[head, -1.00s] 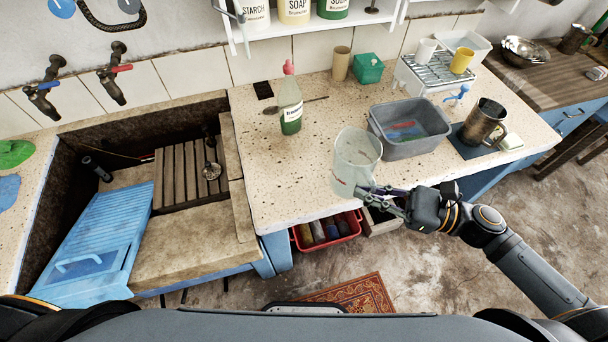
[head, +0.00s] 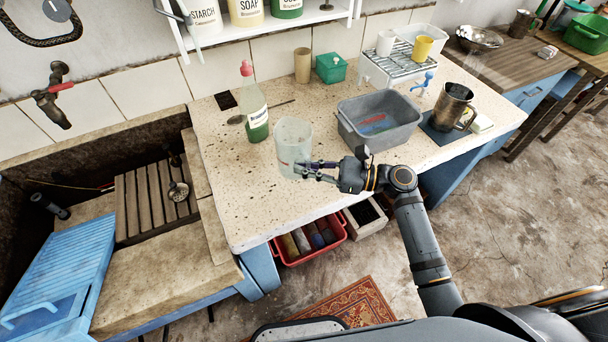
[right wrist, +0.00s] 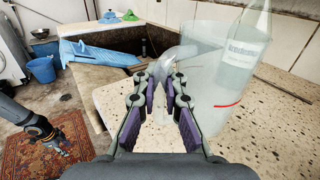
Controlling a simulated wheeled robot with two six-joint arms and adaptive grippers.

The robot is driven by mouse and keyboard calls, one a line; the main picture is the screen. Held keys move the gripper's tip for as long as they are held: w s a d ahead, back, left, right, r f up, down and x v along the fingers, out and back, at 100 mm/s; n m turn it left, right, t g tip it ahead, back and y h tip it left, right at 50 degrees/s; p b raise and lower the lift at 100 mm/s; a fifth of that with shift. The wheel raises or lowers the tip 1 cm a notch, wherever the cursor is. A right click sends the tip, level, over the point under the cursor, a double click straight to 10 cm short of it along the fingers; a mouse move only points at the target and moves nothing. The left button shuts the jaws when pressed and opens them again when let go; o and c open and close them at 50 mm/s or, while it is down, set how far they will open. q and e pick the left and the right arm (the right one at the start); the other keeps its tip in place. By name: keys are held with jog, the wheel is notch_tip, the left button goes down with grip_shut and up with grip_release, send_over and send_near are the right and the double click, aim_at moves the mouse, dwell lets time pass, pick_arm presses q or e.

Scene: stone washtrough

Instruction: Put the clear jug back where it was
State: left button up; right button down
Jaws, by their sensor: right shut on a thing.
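The clear jug (head: 293,143) is upright over the front part of the speckled counter (head: 235,200), right of and nearer than the green-and-clear bottle (head: 254,108). I cannot tell whether its base touches the counter. My right gripper (head: 312,171) is shut on the jug's handle from the right. In the right wrist view the jug (right wrist: 222,100) fills the right side, with its handle between the fingers (right wrist: 166,88). My left gripper is outside the head view. What looks like its end shows small in the right wrist view (right wrist: 56,143), its jaws unclear.
A spoon (head: 236,119) lies behind the bottle. The sunken trough (head: 95,205) is left. A red crate (head: 310,245) sits below the front edge.

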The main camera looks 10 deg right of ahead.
aim_at(304, 179)
jog(key=f, duration=0.2)
jog(key=shift+w+a+f, duration=0.1)
jog(key=shift+w+f, duration=0.1)
jog(key=shift+f, duration=0.7)
jog(key=c, duration=1.5)
grip_release()
jog(key=shift+f, duration=0.1)
jog(key=shift+o, duration=0.3)
jog(key=shift+r, duration=0.25)
jog(key=b+v, duration=0.1)
jog(key=v, duration=1.1)
